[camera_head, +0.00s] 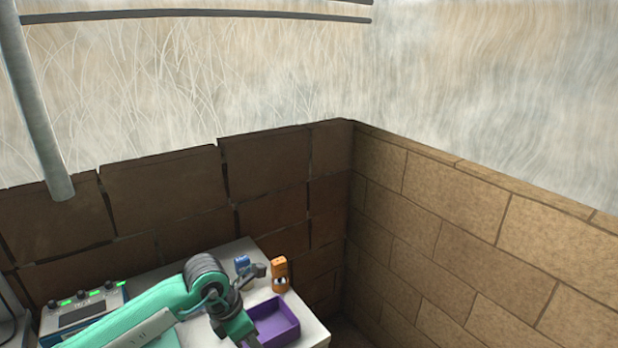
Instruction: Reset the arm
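My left arm, green and grey, reaches in from the lower left over the white table (235,251). Its wrist bends down in front of a purple tray (287,342), toward the bottom edge. The gripper's end is cut off or hidden there, so I cannot tell its opening or whether it holds anything. My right arm and gripper are out of view.
An orange block-like item (279,264) with a round white-and-dark spot stands behind the tray. A small blue item (242,263) is left of it. A grey device (82,308) with green lights sits at the left. Brick walls (285,203) close off the back and right.

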